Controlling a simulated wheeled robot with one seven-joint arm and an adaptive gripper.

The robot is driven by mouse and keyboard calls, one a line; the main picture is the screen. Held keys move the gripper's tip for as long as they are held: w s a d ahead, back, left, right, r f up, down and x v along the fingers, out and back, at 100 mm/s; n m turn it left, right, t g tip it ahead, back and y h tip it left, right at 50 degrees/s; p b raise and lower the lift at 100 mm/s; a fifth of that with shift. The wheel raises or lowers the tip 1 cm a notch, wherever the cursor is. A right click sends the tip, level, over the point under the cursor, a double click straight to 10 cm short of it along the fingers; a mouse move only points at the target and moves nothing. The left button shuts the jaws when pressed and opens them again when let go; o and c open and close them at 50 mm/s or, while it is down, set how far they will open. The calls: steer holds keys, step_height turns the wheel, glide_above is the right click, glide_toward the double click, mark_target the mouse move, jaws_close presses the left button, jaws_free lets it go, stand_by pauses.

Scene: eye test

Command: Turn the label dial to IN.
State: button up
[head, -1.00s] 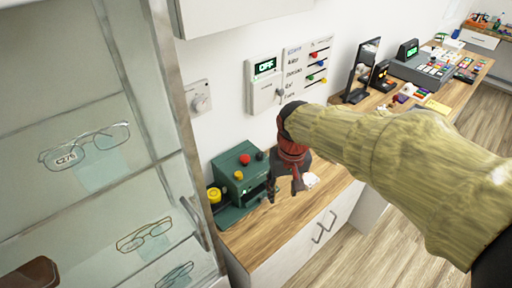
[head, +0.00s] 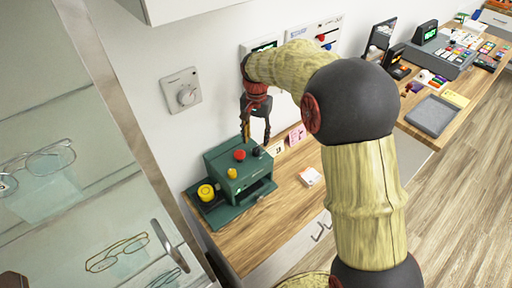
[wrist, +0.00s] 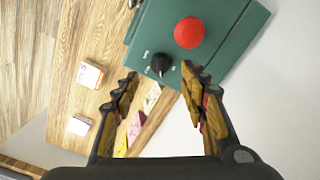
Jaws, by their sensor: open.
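The green machine (head: 232,185) stands on the wooden counter, with a red button (head: 239,155) and a small black dial (head: 257,151) on its top. In the wrist view the black dial (wrist: 159,64) sits near the machine's edge beside the red button (wrist: 189,32). Small pale marks lie around the dial, too small to read surely.
A wall plate with a round grey knob (head: 186,95) is left of my arm. Small cards (head: 298,134) and a white box (head: 310,177) lie on the counter to the right. A glass display case (head: 90,140) stands at the left.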

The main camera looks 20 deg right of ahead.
mark_target(256, 148)
step_height(256, 148, down, 6)
steer(key=shift+s+r+b, duration=0.1)
steer(key=shift+b, duration=0.6)
steer(key=shift+c, duration=1.2)
jaws_close()
